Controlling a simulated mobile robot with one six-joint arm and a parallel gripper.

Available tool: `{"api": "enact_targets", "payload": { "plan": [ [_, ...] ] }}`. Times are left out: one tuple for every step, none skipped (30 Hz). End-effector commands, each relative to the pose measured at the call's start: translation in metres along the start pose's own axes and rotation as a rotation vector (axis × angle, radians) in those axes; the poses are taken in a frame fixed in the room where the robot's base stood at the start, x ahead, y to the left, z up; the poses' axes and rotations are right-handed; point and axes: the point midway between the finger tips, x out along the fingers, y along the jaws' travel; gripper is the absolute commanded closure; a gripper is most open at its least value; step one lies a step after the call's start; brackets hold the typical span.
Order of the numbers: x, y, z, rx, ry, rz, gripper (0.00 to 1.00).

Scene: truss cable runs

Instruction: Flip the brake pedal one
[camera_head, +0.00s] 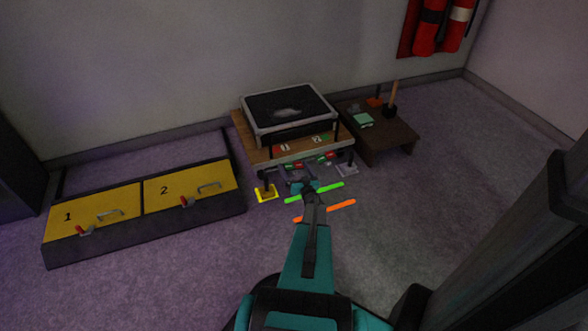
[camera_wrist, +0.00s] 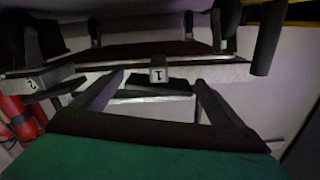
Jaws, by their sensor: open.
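My gripper (camera_head: 298,178) is low at the stand's front. In the wrist view my open gripper (camera_wrist: 158,88) has a small block marked 1 (camera_wrist: 159,74) showing between its fingertips, with no visible grip. A grey block marked 2 (camera_wrist: 36,83) is at left.
Two yellow-lidded boxes marked 1 (camera_head: 90,214) and 2 (camera_head: 190,186) stand at left. A small brown table (camera_head: 390,140) is at right, with red extinguishers (camera_head: 440,25) on the wall behind. Green (camera_head: 330,189) and orange (camera_head: 340,208) strips lie on the floor in front.

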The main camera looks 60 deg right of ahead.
Motion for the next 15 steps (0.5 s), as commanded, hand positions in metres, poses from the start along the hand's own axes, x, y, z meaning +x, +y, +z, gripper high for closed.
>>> {"api": "enact_targets", "payload": {
  "plan": [
    [0.0, 0.0, 0.0, 0.0, 0.0, 0.001, 0.08],
    [0.0, 0.0, 0.0, 0.0, 0.0, 0.001, 0.08],
    [-0.001, 0.0, -0.001, -0.001, 0.0, 0.001, 0.08],
    [-0.002, 0.0, -0.001, -0.001, 0.0, 0.001, 0.08],
    [-0.003, 0.0, -0.001, -0.001, 0.0, 0.001, 0.08],
    [-0.005, 0.0, -0.001, -0.001, 0.0, 0.001, 0.08],
    [-0.006, 0.0, -0.001, -0.001, 0.0, 0.001, 0.08],
    [-0.008, 0.0, -0.001, -0.001, 0.0, 0.001, 0.08],
    [-0.012, 0.0, -0.002, -0.001, 0.0, 0.001, 0.08],
    [-0.015, 0.0, -0.002, -0.001, 0.0, 0.001, 0.08],
    [-0.018, 0.0, -0.002, -0.001, 0.0, 0.001, 0.08],
    [-0.023, 0.0, -0.003, -0.001, 0.0, 0.002, 0.08],
    [-0.027, 0.0, -0.003, -0.001, 0.0, 0.002, 0.08],
    [-0.031, 0.0, -0.003, -0.001, -0.001, 0.003, 0.08],
    [-0.037, 0.0, -0.003, -0.001, -0.001, 0.003, 0.08]
  ]
}}
